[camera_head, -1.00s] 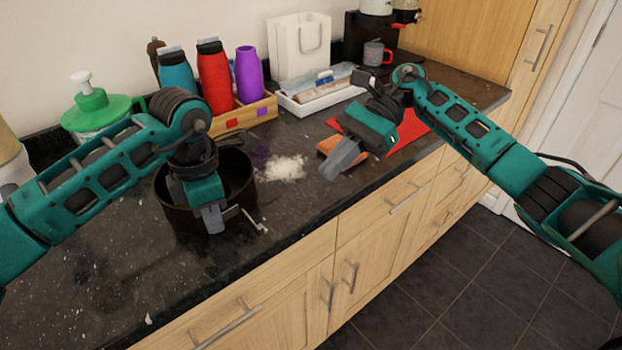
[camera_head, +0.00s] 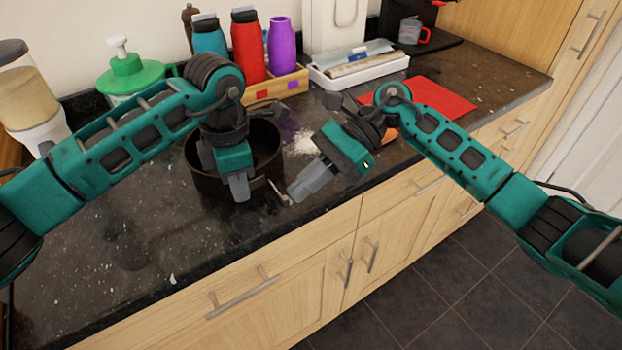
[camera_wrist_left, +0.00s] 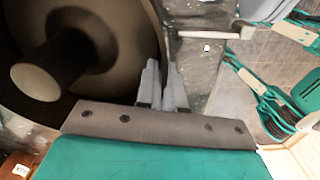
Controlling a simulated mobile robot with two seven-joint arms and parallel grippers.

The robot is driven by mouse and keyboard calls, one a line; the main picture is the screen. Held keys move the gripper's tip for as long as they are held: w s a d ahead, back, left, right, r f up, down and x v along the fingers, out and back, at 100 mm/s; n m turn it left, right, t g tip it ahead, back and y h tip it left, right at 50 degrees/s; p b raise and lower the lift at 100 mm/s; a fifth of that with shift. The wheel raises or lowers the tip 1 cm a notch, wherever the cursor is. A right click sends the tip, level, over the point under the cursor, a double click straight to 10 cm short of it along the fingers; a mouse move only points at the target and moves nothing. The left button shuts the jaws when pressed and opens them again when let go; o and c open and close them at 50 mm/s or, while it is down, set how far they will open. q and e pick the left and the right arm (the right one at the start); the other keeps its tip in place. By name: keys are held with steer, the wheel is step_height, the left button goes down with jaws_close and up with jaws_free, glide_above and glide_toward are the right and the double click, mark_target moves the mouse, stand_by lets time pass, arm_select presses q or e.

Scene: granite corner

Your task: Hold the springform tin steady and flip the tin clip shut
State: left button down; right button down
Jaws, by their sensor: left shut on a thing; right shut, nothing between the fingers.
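The springform tin (camera_head: 203,180) is a dark round pan standing upright on the counter near its front edge. My left gripper (camera_head: 240,190) points down and is shut on the tin's wall at the front. The left wrist view shows the fingers (camera_wrist_left: 165,85) at the wall and a central tube (camera_wrist_left: 45,78) inside the tin. The tin clip (camera_head: 277,190) is a thin pale lever sticking out from the tin's right side; it also shows in the left wrist view (camera_wrist_left: 205,33). My right gripper (camera_head: 298,190) is shut and empty, its tips just right of the clip; contact is unclear.
White powder (camera_head: 301,143) lies behind my right gripper. A red mat (camera_head: 440,98), a white tray (camera_head: 362,68) and a wooden box (camera_head: 290,84) with bottles stand further back. A green dispenser (camera_head: 133,78) is behind left. The counter's left front is clear.

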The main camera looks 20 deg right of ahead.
steer(key=shift+s+a+m+t, duration=0.2)
steer(key=shift+s+m+t, duration=0.05)
steer(key=shift+m+t, duration=0.4)
steer(key=shift+s+a+f+m+t, duration=0.1)
steer(key=shift+s+a+m+t, duration=0.4)
steer(key=shift+m+t, duration=1.25)
steer(key=shift+t, duration=0.1)
steer(key=shift+s+a, duration=0.15)
steer(key=shift+a, duration=0.95)
steer(key=shift+s+a, duration=0.2)
steer(key=shift+a, duration=0.9)
steer(key=shift+s+a, duration=0.15)
steer(key=shift+a, duration=0.95)
steer(key=shift+w+d, duration=0.1)
steer(key=shift+w+d, duration=0.55)
steer(key=shift+w, duration=0.2)
steer(key=shift+d, duration=0.15)
